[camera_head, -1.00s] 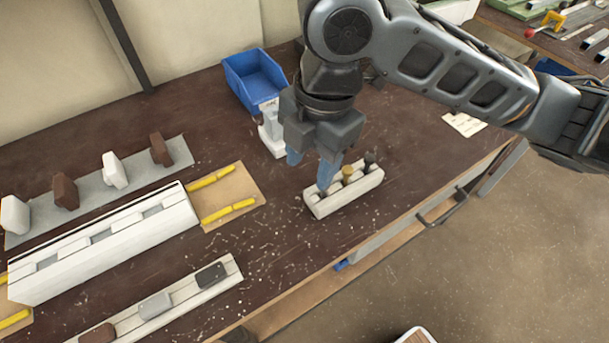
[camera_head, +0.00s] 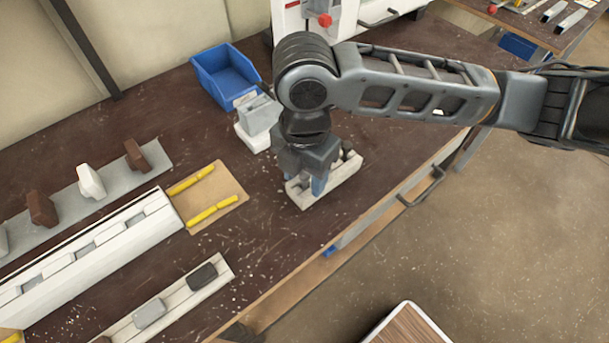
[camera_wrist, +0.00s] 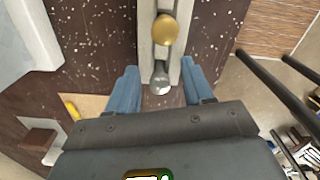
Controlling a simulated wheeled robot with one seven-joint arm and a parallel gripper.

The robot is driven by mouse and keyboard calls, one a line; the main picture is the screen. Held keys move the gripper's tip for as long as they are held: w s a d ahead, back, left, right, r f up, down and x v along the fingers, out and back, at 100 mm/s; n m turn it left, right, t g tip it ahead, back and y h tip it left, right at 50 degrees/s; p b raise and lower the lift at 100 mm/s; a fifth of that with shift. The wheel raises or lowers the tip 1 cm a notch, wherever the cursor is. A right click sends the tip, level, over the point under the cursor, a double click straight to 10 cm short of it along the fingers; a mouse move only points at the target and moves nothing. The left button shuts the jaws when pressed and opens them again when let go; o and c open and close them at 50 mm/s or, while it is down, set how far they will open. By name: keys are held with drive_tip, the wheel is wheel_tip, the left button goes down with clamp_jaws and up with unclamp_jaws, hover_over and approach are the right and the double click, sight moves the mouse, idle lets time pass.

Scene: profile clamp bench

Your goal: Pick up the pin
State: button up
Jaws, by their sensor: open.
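A white pin block (camera_head: 300,197) stands near the bench's front edge, largely under my gripper (camera_head: 316,186). In the wrist view, my gripper (camera_wrist: 160,75) is open, with its blue fingers on either side of the block (camera_wrist: 146,50). A silver-grey pin (camera_wrist: 160,80) stands in the block, between the fingers. I see no finger touching it. A brass pin (camera_wrist: 165,29) stands further along the block, beyond the fingertips. In the head view, a dark pin top (camera_head: 347,148) shows behind the gripper; the other pins are hidden there.
A grey-and-white fixture (camera_head: 257,117) stands just behind left of the gripper, with a blue bin (camera_head: 222,80) beyond. Yellow sticks (camera_head: 209,214) lie on a tan board (camera_head: 228,189). A long white rail (camera_head: 90,250) fills the left. The bench right of the block is clear.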

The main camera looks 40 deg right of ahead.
drive_tip(key=shift+c, duration=0.4)
clamp_jaws()
drive_tip(key=shift+r, duration=0.15)
